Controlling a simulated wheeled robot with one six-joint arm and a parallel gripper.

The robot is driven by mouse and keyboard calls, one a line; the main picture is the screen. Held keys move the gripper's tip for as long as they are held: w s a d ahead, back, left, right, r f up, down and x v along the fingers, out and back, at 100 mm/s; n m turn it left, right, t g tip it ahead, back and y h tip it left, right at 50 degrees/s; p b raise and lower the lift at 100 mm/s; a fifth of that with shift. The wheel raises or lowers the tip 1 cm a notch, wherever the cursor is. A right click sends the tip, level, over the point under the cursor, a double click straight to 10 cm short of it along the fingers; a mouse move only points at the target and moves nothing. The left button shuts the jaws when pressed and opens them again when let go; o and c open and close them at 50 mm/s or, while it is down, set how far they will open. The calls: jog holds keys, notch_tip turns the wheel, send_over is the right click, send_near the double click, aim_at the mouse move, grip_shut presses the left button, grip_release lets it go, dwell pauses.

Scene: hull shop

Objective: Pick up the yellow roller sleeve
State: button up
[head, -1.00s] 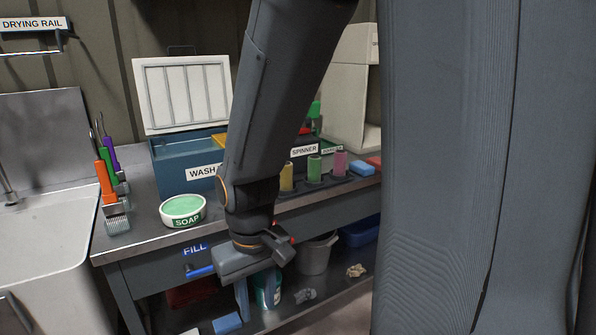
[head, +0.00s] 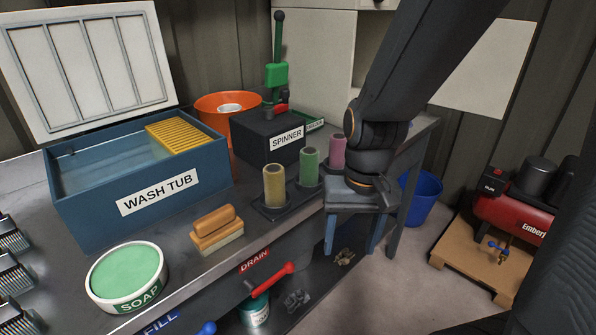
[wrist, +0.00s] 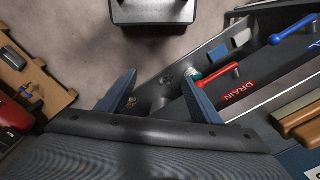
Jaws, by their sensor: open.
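The yellow roller sleeve (head: 274,187) stands upright on a dark holder near the front edge of the bench, at the middle of the head view. A green sleeve (head: 308,167) and a pink sleeve (head: 337,153) stand in a row to its right. My gripper (head: 354,243) is open and points down, right of the sleeves and in front of the bench. It is apart from the yellow sleeve. In the wrist view my gripper (wrist: 159,84) has nothing between its fingers, and the yellow sleeve is not visible there.
The wash tub (head: 140,190), spinner (head: 268,135), wooden-handled brush (head: 216,231) and soap tub (head: 126,279) share the bench. A red drain lever (head: 270,280) sticks out at the front. A blue bucket (head: 421,198) and red compressor (head: 515,208) are on the right.

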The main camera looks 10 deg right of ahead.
aim_at(281, 168)
jog(key=w+a+r+m+y+p, duration=0.2)
jog(key=w+a+r+m, duration=0.1)
jog(key=m, duration=0.3)
jog(key=w+a+r+m+y+p, duration=0.2)
jog(key=w+a+r+m, duration=0.1)
jog(key=w+r+m, duration=0.3)
jog(key=w+a+r+m+t+y+p, duration=0.1)
jog(key=w+a+r+m+y+p, duration=0.1)
jog(key=m, duration=0.4)
jog(key=shift+w+a+r, duration=0.35)
jog(key=shift+w+r, duration=0.35)
jog(key=shift+w+a+r, duration=0.3)
jog(key=shift+w+r, duration=0.35)
jog(key=shift+w+a+f+m+p, duration=0.1)
jog(key=shift+a+f+m+p, duration=0.25)
jog(key=shift+a+f, duration=0.3)
jog(key=x, duration=0.3)
jog(key=p+x, duration=0.1)
jog(key=x, duration=0.1)
jog(key=shift+f, duration=0.5)
jog(key=c, duration=1.1)
